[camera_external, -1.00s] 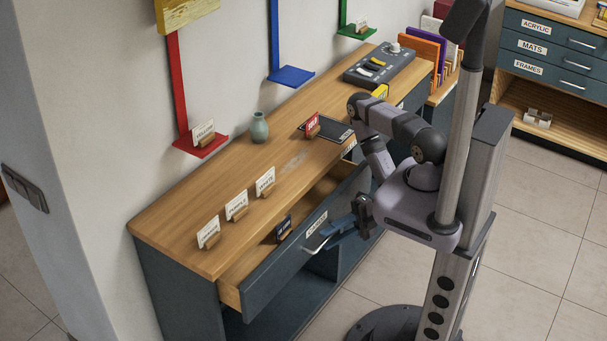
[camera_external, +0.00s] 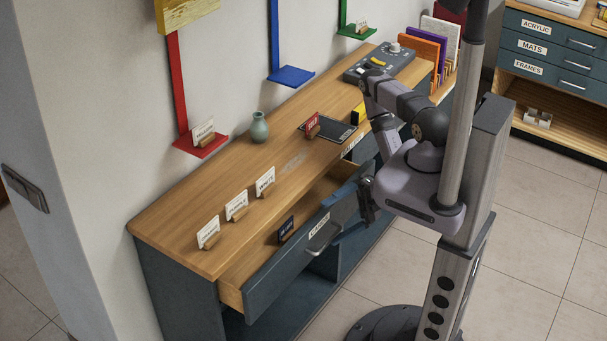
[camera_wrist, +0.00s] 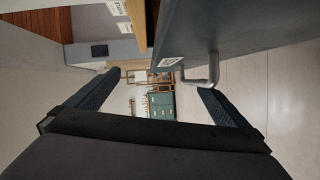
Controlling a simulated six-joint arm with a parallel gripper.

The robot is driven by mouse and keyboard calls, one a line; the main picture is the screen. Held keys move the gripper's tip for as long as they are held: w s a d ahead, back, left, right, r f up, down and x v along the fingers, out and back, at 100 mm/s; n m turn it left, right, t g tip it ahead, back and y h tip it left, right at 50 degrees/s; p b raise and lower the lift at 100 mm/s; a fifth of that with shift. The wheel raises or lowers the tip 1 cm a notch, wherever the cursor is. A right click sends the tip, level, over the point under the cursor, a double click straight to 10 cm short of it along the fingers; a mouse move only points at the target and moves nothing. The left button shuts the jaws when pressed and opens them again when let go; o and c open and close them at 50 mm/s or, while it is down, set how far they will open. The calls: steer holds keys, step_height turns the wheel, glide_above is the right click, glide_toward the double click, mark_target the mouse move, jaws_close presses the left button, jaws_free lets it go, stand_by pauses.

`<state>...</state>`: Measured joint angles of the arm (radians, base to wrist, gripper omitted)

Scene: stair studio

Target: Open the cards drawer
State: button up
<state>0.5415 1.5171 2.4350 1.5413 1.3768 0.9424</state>
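The cards drawer (camera_external: 268,283) is pulled out of the wooden-topped cabinet. Its dark front carries a white label (camera_external: 320,225) and a metal bar handle (camera_external: 324,237). A dark card in a wooden holder (camera_external: 286,230) stands inside the drawer. My gripper (camera_external: 367,203) is off the handle, to its upper right in the external view. In the wrist view my gripper (camera_wrist: 159,82) has its two fingers wide apart with nothing clamped. The handle (camera_wrist: 205,74) shows there beyond the fingertips, close to the right finger in the picture.
The desktop (camera_external: 185,228) holds several cards in holders, a green vase (camera_external: 259,129), a dark tray (camera_external: 340,132) and a control box (camera_external: 379,65). Another drawer cabinet (camera_external: 550,52) stands at the back right. The tiled floor (camera_external: 545,235) at right is open.

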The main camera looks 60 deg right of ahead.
steer(key=shift+r+y, duration=0.3)
steer(key=shift+r, duration=0.55)
steer(key=shift+f, duration=0.5)
steer(key=shift+c, duration=0.4)
steer(key=shift+s+d+r, duration=0.1)
steer(key=shift+s+d, duration=0.1)
steer(key=shift+d, duration=0.5)
steer(key=shift+s+d, duration=0.2)
steer(key=shift+d, duration=0.35)
steer(key=c, duration=0.5)
steer(key=shift+s+d, duration=0.2)
steer(key=shift+d, duration=0.1)
steer(key=c, duration=0.8)
steer(key=shift+p+v, duration=0.45)
steer(key=shift+v, duration=2.2)
steer(key=shift+s, duration=0.15)
